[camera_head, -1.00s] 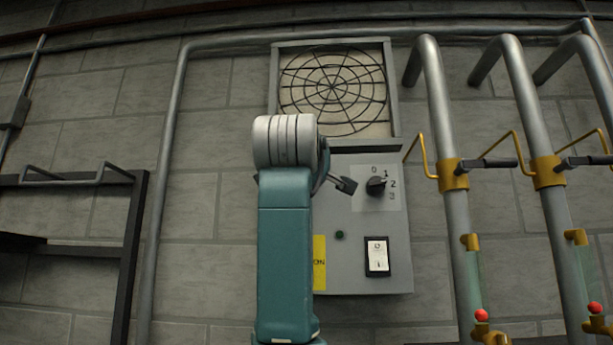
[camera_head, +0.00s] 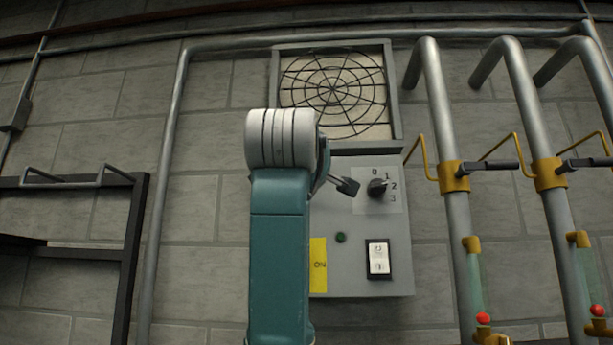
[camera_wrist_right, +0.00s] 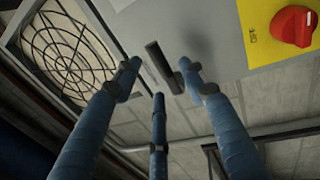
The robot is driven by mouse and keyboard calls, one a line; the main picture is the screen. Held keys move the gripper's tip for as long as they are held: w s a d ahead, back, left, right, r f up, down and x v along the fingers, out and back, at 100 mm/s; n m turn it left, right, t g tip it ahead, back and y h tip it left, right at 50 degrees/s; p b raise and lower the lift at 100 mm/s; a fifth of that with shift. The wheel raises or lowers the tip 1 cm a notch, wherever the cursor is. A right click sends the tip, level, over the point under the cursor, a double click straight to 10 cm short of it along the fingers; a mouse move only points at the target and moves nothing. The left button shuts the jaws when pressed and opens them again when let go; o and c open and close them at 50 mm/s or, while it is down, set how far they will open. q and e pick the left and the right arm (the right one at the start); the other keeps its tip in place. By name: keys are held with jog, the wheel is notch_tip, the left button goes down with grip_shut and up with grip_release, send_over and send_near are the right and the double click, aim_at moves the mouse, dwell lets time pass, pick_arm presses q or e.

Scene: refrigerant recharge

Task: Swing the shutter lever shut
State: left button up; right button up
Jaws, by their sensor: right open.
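A dark bar-shaped handle, which looks like the shutter lever (camera_wrist_right: 164,65), stands out from the grey panel in the right wrist view. My right gripper (camera_wrist_right: 160,84) has its blue fingers spread around the handle. The fingers are apart and not closed on it. I cannot tell whether any finger touches it. In the head view my right wrist (camera_head: 283,138) covers the panel's upper left, hiding most of the gripper. A dark block on a thin rod (camera_head: 346,187) sticks out right of it; I cannot tell whether it is a finger or the lever. My left gripper is out of view.
The grey panel (camera_head: 362,275) holds a rotary dial (camera_head: 377,187) and a white switch (camera_head: 378,259). A round fan grille (camera_head: 334,90) is above. A red knob (camera_wrist_right: 293,26) sits on a yellow plate (camera_wrist_right: 262,47). Pipes with black-handled valves (camera_head: 490,165) stand to the right.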

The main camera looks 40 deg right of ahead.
jog(key=v, duration=0.9)
